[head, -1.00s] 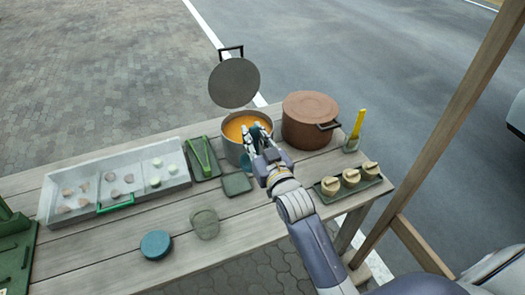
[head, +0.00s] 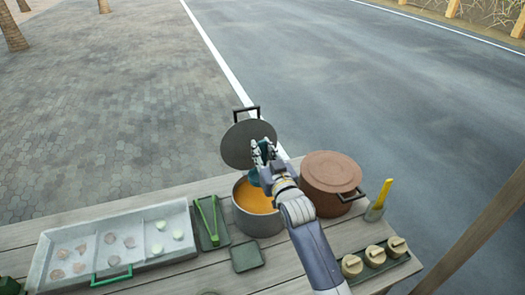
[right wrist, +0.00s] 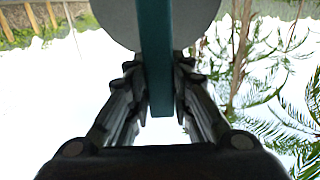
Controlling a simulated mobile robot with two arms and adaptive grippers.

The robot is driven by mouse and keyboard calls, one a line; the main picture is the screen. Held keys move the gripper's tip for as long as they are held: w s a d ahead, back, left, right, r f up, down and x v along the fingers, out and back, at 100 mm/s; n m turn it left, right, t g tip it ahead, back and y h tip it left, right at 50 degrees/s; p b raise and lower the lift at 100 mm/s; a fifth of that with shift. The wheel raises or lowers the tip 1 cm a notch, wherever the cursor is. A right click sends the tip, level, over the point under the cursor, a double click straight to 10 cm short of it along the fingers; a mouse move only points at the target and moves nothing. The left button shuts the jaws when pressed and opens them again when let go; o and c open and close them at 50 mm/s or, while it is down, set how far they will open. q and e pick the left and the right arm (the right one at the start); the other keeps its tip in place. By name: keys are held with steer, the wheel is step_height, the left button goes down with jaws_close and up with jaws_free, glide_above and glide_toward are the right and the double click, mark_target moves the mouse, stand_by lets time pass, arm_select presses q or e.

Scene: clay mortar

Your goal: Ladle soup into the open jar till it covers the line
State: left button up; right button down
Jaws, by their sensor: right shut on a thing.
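The grey pot (head: 262,226) of orange soup (head: 258,198) stands open on the table, its lid (head: 240,143) tilted up behind it. My right gripper (head: 262,150) is above the pot, shut on the teal ladle (head: 254,178). The teal handle (right wrist: 157,65) runs between the fingers in the right wrist view. The ladle's lower part shows just over the soup; whether its bowl holds soup is hidden. Only a sliver of what looks like the jar (head: 208,293) shows at the bottom edge, so its line and level cannot be seen. My left gripper is out of view.
A brown lidded pot (head: 330,172) stands close right of my right arm. A yellow-handled tool in a holder (head: 375,213) and a tray of small lidded pots (head: 375,256) are farther right. Green tongs (head: 208,220), a small green tray (head: 247,256) and a sectioned tray (head: 45,258) are left.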

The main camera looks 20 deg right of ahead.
step_height(320, 180, down, 6)
steer(key=b, duration=0.3)
steer(key=shift+w+r, duration=0.15)
steer(key=shift+r, duration=0.05)
step_height(320, 180, down, 3)
steer(key=b, duration=0.2)
steer(key=shift+f+b, duration=0.1)
steer(key=shift+b, duration=0.2)
steer(key=shift+f+b, duration=0.3)
steer(key=shift+f, duration=0.2)
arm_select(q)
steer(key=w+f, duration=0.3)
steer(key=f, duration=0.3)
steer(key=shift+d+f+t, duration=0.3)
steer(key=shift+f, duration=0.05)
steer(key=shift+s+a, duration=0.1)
arm_select(e)
step_height(320, 180, up, 3)
steer(key=p, duration=0.2)
steer(key=shift+p, duration=0.4)
step_height(320, 180, up, 8)
steer(key=p, duration=0.7)
steer(key=shift+f, duration=0.15)
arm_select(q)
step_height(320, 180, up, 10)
arm_select(e)
steer(key=shift+f, duration=0.1)
